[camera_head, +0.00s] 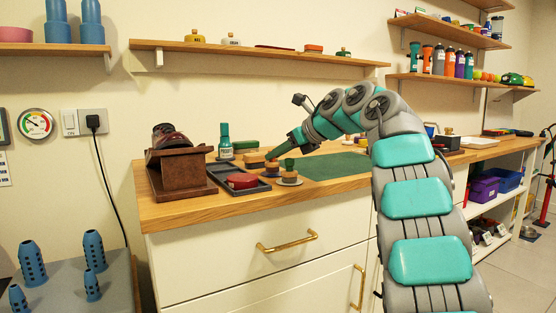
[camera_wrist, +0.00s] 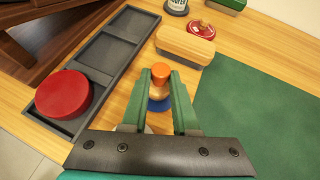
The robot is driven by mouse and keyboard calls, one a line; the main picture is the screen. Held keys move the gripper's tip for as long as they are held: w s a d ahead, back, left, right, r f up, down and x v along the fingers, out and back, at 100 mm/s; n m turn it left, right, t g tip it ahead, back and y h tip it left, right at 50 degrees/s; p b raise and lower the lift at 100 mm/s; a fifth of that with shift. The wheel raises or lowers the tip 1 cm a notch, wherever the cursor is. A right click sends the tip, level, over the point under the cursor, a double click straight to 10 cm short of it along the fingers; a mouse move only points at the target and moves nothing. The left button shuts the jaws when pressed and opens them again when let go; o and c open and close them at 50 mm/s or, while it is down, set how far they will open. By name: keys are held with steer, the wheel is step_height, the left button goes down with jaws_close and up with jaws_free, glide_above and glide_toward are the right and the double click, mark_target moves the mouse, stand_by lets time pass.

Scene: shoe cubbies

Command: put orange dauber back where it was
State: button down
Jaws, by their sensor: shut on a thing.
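The orange dauber has an orange knob (camera_wrist: 160,70), a pale wooden body and a blue lower part. In the wrist view it stands between the green fingers of my gripper (camera_wrist: 161,84), which is shut on it. In the head view my gripper (camera_head: 275,155) is low over the counter, with the dauber (camera_head: 272,168) just below it. I cannot tell whether its base touches the wood. A dark grey divided tray (camera_wrist: 104,52) lies to the left, with a round red tin (camera_wrist: 63,94) in its near compartment; its other visible compartments are empty.
A wooden-backed brush (camera_wrist: 186,44) and a small red-lidded pot (camera_wrist: 202,28) lie beyond the gripper. A green mat (camera_wrist: 258,120) lies to the right.

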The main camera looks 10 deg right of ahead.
steer(key=shift+f, duration=0.1)
steer(key=shift+f, duration=0.15)
steer(key=c, duration=0.7)
jaws_free()
steer(key=shift+r, duration=0.2)
steer(key=shift+s+d+r, duration=0.15)
steer(key=shift+s+d, duration=0.1)
steer(key=v, duration=1.1)
steer(key=shift+s, duration=0.1)
